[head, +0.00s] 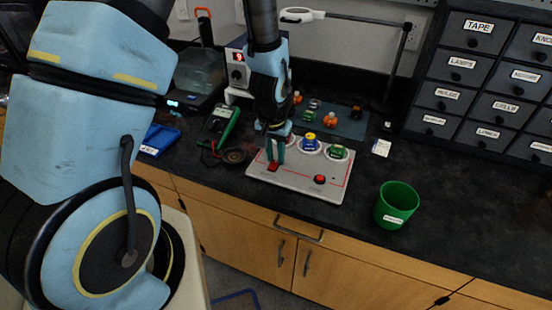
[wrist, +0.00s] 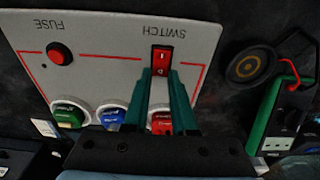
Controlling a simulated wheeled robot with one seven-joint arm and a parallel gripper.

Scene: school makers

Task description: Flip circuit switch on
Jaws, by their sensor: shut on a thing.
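The circuit board (head: 300,186) is a light grey panel with red lines, lying on the dark counter. Its red rocker switch (wrist: 162,59), in a black frame, sits beside the printed word SWITCH and also shows in the head view (head: 273,168). My gripper (wrist: 160,74) points down over the board. Its two green fingers are slightly apart, with the tips at the near end of the switch, shut on it. The fingertips hide part of the switch's lower end, and I cannot tell how the rocker is tilted.
A red fuse button (wrist: 59,53) is on the same board. Green (wrist: 68,115), blue (wrist: 112,116) and red (wrist: 160,122) parts sit in round holders along one edge. A green cup (head: 397,205) stands right of the board. A green meter (head: 226,122) and a black coil (head: 233,156) lie left.

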